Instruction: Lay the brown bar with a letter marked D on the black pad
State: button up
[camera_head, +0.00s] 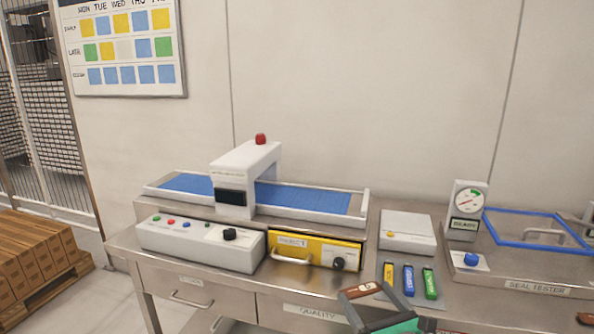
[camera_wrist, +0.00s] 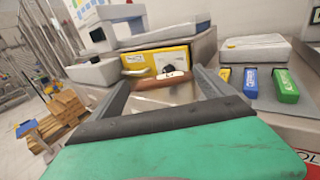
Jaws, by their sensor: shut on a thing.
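My gripper (camera_head: 366,293) is at the bottom of the head view, in front of the steel bench. Its two dark fingers are shut on a brown bar (camera_head: 357,291). In the wrist view the brown bar (camera_wrist: 158,82) lies crosswise between the fingertips (camera_wrist: 160,80), with a pale patch on its upper side. I cannot read the letter on it. The bar appears held in front of the bench's drawer side, clear of the top. I cannot make out a black pad for certain in either view.
Yellow (camera_head: 388,272), blue (camera_head: 408,280) and green (camera_head: 430,283) bars lie in a row on the bench, right of my gripper. Behind are a white scale (camera_head: 407,232), a yellow drawer unit (camera_head: 313,250) and a blue-belted conveyor (camera_head: 305,198). The seal tester (camera_head: 535,284) stands at the right.

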jog(key=r+p, duration=0.1)
jog(key=p, duration=0.1)
jog(key=r+p, duration=0.1)
jog(key=p, duration=0.1)
jog(key=shift+w+r, duration=0.3)
jog(key=shift+r, duration=0.05)
jog(key=shift+a+f+p, duration=0.15)
jog(key=shift+f+p, duration=0.15)
jog(key=shift+p, duration=0.65)
jog(key=shift+f, duration=0.2)
jog(key=s+d+f+m+h+b, duration=0.15)
jog(key=d+h+b, duration=0.3)
jog(key=d, duration=0.55)
jog(key=s+d+f+m+h+b, duration=0.1)
jog(key=d+f+m+h+b, duration=0.3)
jog(key=d, duration=0.6)
jog(key=s+d+r+m+g+h+b, duration=0.1)
jog(key=s+d+r+m+h+b, duration=0.15)
jog(key=s+d+r+b, duration=0.4)
jog(key=s+d+r+m+g+h+b, duration=0.1)
jog(key=s+d+r+m+h+b, duration=0.2)
jog(key=s+d, duration=0.65)
jog(key=w+a+n+y, duration=0.1)
jog(key=w+a+n+t, duration=0.1)
jog(key=w+a+n+y, duration=0.1)
jog(key=shift+w+a+r+n+t+y, duration=0.1)
jog(key=shift+r+n+t+y, duration=0.2)
jog(key=shift+t, duration=0.1)
